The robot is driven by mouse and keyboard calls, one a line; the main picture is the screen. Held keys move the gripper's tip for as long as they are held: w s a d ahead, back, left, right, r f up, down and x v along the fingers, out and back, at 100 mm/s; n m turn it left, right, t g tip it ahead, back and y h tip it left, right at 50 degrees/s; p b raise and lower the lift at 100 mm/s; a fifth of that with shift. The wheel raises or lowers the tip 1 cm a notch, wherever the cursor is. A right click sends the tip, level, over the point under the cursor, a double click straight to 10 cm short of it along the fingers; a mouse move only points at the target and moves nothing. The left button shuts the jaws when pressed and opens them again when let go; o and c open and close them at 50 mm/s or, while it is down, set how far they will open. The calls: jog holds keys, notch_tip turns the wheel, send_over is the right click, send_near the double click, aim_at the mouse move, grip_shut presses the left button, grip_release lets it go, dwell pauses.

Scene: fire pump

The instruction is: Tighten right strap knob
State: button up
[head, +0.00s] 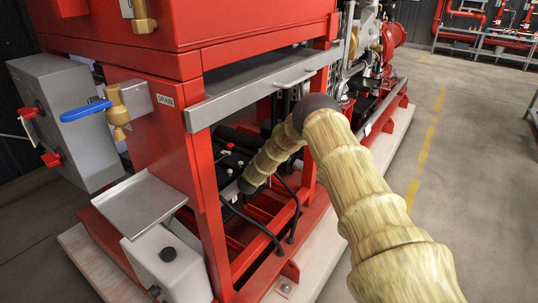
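My arm, in a tan sleeve, reaches from the lower right into the open lower bay of the red pump frame. Its dark wrist end (246,186) is low inside the bay, beside black equipment (232,153) that looks like a battery. The fingers of my gripper cannot be made out against the dark parts there. Small pale round pieces show on top of the black equipment. I cannot tell which of them, if any, is the right strap knob, or whether my gripper touches it.
The red frame's front post (205,190) and grey crossbar (255,90) border the bay. Black cables (290,205) curve near my wrist. A blue-handled drain valve (88,110), a grey tray (145,203) and a white box (168,265) are at left. Floor at right is clear.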

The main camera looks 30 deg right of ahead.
jog(key=o, duration=1)
jog(key=shift+o, duration=0.2)
jog(key=shift+a, duration=0.1)
jog(key=v, duration=1.1)
jog(key=shift+s+a, duration=0.25)
jog(key=shift+a, duration=0.05)
